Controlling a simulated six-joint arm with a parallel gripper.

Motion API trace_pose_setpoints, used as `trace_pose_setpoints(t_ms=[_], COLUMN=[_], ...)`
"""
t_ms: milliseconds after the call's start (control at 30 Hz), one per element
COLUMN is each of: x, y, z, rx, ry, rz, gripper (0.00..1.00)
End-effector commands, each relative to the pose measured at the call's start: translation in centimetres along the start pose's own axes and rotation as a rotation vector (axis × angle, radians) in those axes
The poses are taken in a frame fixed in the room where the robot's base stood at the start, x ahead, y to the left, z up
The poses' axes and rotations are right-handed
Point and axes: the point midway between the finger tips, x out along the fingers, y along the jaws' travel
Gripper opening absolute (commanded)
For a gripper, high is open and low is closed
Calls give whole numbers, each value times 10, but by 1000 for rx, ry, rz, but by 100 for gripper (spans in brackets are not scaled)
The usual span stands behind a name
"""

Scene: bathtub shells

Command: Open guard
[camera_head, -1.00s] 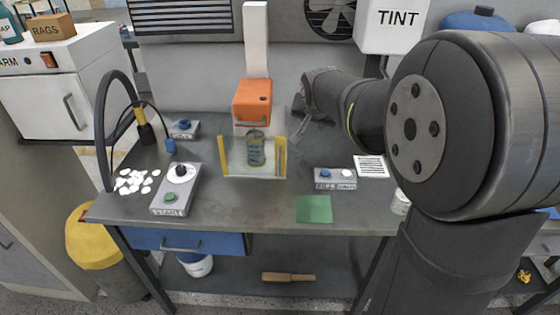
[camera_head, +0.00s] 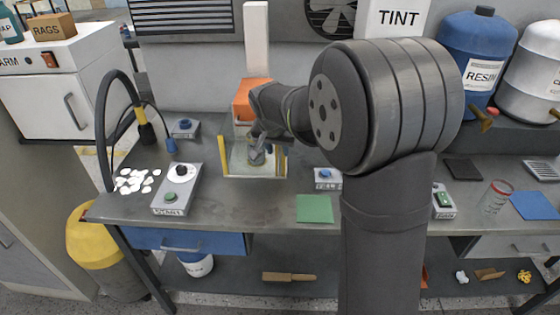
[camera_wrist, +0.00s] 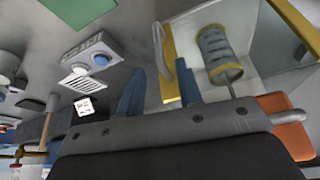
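The guard (camera_head: 240,164) is a clear box with yellow edge strips, standing around a grey can under an orange machine head (camera_head: 243,97). In the wrist view the guard (camera_wrist: 260,25) shows its yellow edges and a pale bar (camera_wrist: 158,46) on its near side, with the can (camera_wrist: 217,54) behind the clear panel. My gripper (camera_wrist: 160,69) is open, its two blue-grey fingers apart, with the pale bar appearing between or just beyond their tips. I cannot tell contact. In the head view my gripper (camera_head: 257,150) covers much of the guard's front and the can.
A START box (camera_head: 170,199) with a dial stands left of the guard, near white chips (camera_head: 137,181) and a black hose arch. A button box (camera_head: 327,178) and green mat (camera_head: 314,208) lie right. A blue RESIN drum (camera_head: 480,55) stands back right.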

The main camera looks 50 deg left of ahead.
Motion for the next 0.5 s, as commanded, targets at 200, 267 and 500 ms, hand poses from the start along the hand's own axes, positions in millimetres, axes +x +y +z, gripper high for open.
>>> trace_pose_setpoints(t_ms=[200, 267, 500], x=[46, 55, 75], y=[0, 0, 0], z=[1, 0, 0], rx=[0, 0, 1], ry=[-3, -1, 1], rz=[2, 1, 0], gripper=[33, 33, 33])
